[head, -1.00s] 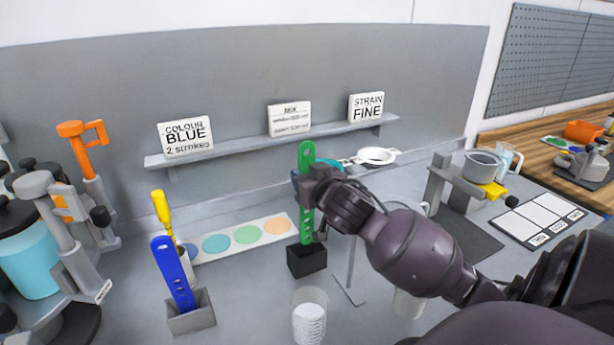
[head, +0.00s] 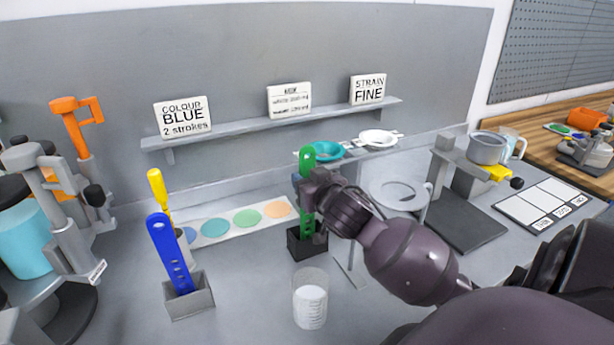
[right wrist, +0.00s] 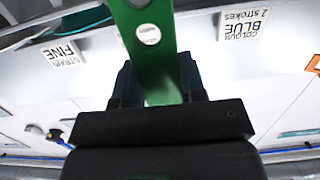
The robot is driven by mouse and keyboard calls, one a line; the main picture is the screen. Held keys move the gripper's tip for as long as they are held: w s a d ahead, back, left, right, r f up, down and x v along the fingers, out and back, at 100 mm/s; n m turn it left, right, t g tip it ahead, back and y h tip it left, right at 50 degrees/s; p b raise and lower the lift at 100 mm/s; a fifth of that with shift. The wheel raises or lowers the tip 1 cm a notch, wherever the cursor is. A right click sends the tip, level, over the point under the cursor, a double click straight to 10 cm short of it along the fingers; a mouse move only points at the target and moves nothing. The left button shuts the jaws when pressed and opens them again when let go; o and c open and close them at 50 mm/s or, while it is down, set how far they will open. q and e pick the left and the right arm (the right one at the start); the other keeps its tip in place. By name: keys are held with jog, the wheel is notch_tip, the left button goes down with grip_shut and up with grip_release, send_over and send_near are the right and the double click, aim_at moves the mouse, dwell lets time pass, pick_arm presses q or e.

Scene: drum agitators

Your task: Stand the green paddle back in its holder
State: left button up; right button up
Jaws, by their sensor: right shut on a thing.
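The green paddle (head: 307,165) stands upright with its lower end in the black holder (head: 307,244); whether it touches the bottom is hidden. My right gripper (head: 308,195) is shut on the paddle's upper part, below its rounded top. In the right wrist view the green paddle (right wrist: 150,50) runs up between the two dark fingers of my right gripper (right wrist: 155,85). My left gripper is not in view.
A blue paddle (head: 168,250) stands in a grey holder (head: 188,297) at left. A clear measuring cup (head: 310,300) stands just in front of the black holder. A shelf (head: 270,127) with signs runs behind. A stand with a pot (head: 487,148) is at right.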

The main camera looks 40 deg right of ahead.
jog(key=shift+f, duration=0.2)
jog(key=o, duration=1)
jog(key=shift+s, duration=0.15)
jog(key=v, duration=1)
jog(key=shift+s, duration=0.25)
jog(key=shift+a+f, duration=0.1)
jog(key=shift+a, duration=0.1)
